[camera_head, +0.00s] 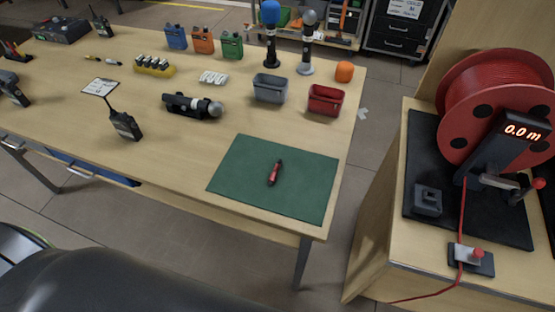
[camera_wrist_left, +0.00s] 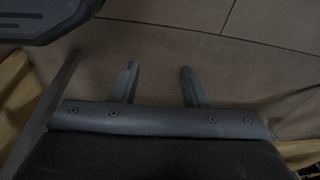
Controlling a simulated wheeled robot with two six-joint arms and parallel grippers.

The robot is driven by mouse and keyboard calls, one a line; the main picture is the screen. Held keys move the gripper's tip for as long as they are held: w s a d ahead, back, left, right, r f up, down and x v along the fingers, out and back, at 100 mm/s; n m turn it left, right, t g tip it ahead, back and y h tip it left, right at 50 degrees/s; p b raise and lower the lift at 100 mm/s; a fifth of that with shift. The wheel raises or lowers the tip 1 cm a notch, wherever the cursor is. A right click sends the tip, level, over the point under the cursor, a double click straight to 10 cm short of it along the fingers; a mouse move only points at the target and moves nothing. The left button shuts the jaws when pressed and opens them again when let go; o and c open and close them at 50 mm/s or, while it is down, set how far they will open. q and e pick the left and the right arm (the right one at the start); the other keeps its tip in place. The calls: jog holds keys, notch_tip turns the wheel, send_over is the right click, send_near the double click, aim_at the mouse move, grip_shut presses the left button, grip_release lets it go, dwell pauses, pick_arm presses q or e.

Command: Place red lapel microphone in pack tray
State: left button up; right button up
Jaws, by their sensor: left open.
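I cannot pick out a red lapel microphone for certain. A small red and black slim item (camera_head: 275,172) lies on the green mat (camera_head: 235,180) at the table's front right corner; I cannot tell if it is the microphone. No tray is clearly marked as the pack tray. A grey open bin (camera_head: 269,95) and a red open bin (camera_head: 325,106) stand behind the mat. My left gripper (camera_wrist_left: 158,68) shows only in the left wrist view, open and empty above the floor, away from the tabletop items. My right gripper is not in view.
On the wooden table (camera_head: 190,145) stand a lying handheld microphone (camera_head: 193,106), radios (camera_head: 125,125), colored packs (camera_head: 203,40) and two upright microphones. A side bench (camera_head: 393,215) at right holds a red cable reel (camera_head: 495,95). Floor shows between table and bench.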

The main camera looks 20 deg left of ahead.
pick_arm(q)
jog(key=w+r+p, duration=0.4)
jog(key=w+r, duration=0.2)
jog(key=r, duration=0.5)
notch_tip(320, 180, up, 43)
jog(key=m+g+h+p, duration=0.1)
jog(key=g+p, duration=0.1)
jog(key=p, duration=0.9)
send_over(277, 166)
notch_tip(277, 166, down, 11)
jog(key=shift+w+r+b, duration=0.1)
jog(key=shift+b, duration=0.85)
jog(key=shift+f, duration=0.5)
jog(key=shift+f+p, duration=0.35)
jog(key=shift+f, duration=2.25)
